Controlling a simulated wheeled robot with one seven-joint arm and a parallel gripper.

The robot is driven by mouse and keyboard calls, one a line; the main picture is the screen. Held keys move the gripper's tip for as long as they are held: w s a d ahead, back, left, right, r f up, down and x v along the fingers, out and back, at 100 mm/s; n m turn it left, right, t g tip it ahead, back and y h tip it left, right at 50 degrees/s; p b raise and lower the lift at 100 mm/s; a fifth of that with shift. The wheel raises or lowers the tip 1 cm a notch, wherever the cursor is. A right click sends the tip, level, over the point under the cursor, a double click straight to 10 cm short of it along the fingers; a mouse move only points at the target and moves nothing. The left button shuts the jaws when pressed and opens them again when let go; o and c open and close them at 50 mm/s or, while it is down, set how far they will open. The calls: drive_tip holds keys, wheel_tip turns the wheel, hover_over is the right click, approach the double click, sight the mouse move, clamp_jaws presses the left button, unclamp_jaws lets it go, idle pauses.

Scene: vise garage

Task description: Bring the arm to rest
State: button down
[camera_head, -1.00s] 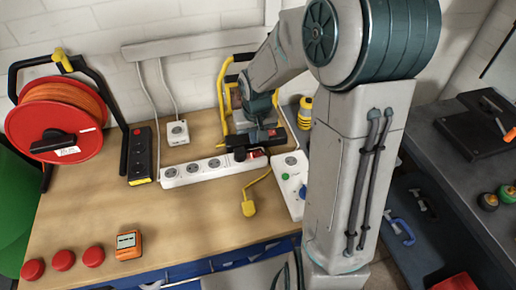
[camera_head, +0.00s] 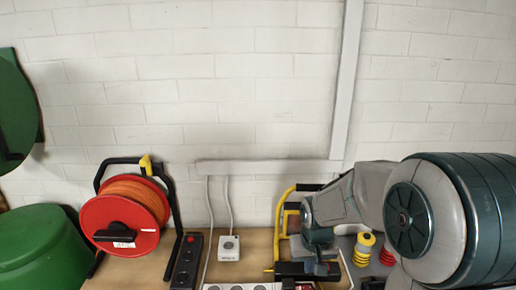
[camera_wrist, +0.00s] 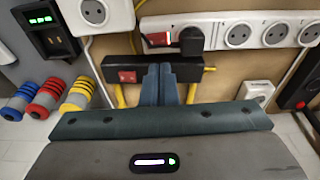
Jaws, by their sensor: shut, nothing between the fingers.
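My gripper (camera_head: 318,266) is at the lower right of the head view, above the workbench (camera_head: 262,243) and in front of the yellow-framed stand (camera_head: 281,222). In the wrist view its two dark fingers (camera_wrist: 160,72) are together, with nothing between them. The fingertips overlap a black bar with a red switch (camera_wrist: 127,76) in that view; I cannot tell whether they touch it. My arm is bent, with its large round joint at the right of the head view.
A white power strip (camera_wrist: 240,35) with a black plug (camera_wrist: 192,40) lies just beyond the fingers. A cable reel (camera_head: 125,215) stands left, beside a black socket strip (camera_head: 186,262). Red and yellow ringed items (camera_wrist: 75,95) are nearby. Bare wall (camera_head: 230,90) fills the upper view.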

drive_tip(key=s+r+t, duration=0.1)
drive_tip(key=s+r, duration=0.4)
drive_tip(key=s, duration=0.3)
drive_tip(key=s+r, duration=0.5)
drive_tip(key=s, duration=0.4)
drive_tip(key=shift+s+r+t, duration=0.25)
drive_tip(key=shift+t, duration=0.15)
